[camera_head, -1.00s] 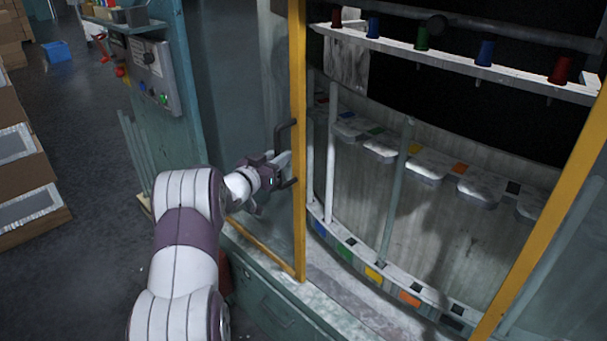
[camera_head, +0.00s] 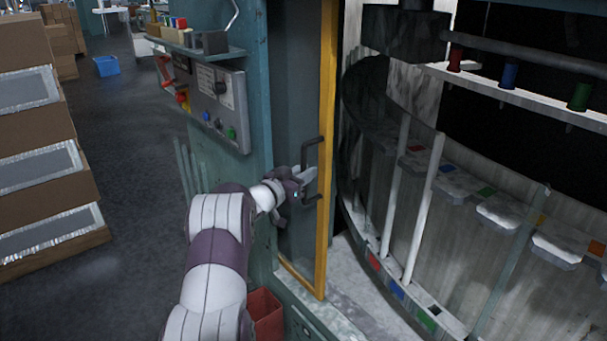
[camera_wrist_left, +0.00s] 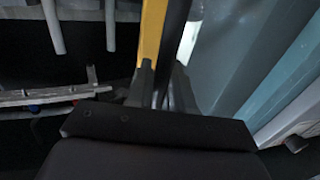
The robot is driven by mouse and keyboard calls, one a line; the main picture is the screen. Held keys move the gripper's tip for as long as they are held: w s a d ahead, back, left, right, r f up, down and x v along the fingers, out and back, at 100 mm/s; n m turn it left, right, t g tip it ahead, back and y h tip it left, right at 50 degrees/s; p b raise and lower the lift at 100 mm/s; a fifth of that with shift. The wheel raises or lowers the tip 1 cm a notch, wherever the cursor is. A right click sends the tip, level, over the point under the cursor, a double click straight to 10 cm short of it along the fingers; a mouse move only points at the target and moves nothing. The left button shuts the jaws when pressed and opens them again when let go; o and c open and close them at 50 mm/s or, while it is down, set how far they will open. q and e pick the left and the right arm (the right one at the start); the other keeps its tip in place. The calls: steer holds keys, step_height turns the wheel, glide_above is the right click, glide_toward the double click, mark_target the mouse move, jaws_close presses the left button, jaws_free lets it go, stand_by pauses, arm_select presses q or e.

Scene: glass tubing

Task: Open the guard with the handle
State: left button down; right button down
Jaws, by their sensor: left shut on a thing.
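The guard is a clear panel with a yellow frame (camera_head: 327,120), standing left of the machine's opening. Its handle (camera_head: 318,143) is a dark bracket on the frame's left side. My left gripper (camera_head: 305,176) is shut on the upright bar of the handle. In the left wrist view, the gripper's fingers (camera_wrist_left: 160,82) close around the dark handle bar (camera_wrist_left: 176,35), beside the yellow frame (camera_wrist_left: 151,40). The fingers partly hide the handle's grip in the head view. My right gripper is out of view.
Right of the guard is a round carousel (camera_head: 440,240) with upright glass tubes (camera_head: 424,208). A control box (camera_head: 215,105) with buttons is on the teal cabinet at left. A red bin (camera_head: 266,312) stands below my forearm. Boxes (camera_head: 45,165) are stacked far left, with open floor between.

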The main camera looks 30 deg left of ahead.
arm_select(q)
steer(key=shift+w+a+r, duration=0.1)
steer(key=shift+a, duration=0.1)
steer(key=c, duration=1.2)
jaws_free()
steer(key=shift+d, duration=0.1)
steer(key=shift+s, duration=0.25)
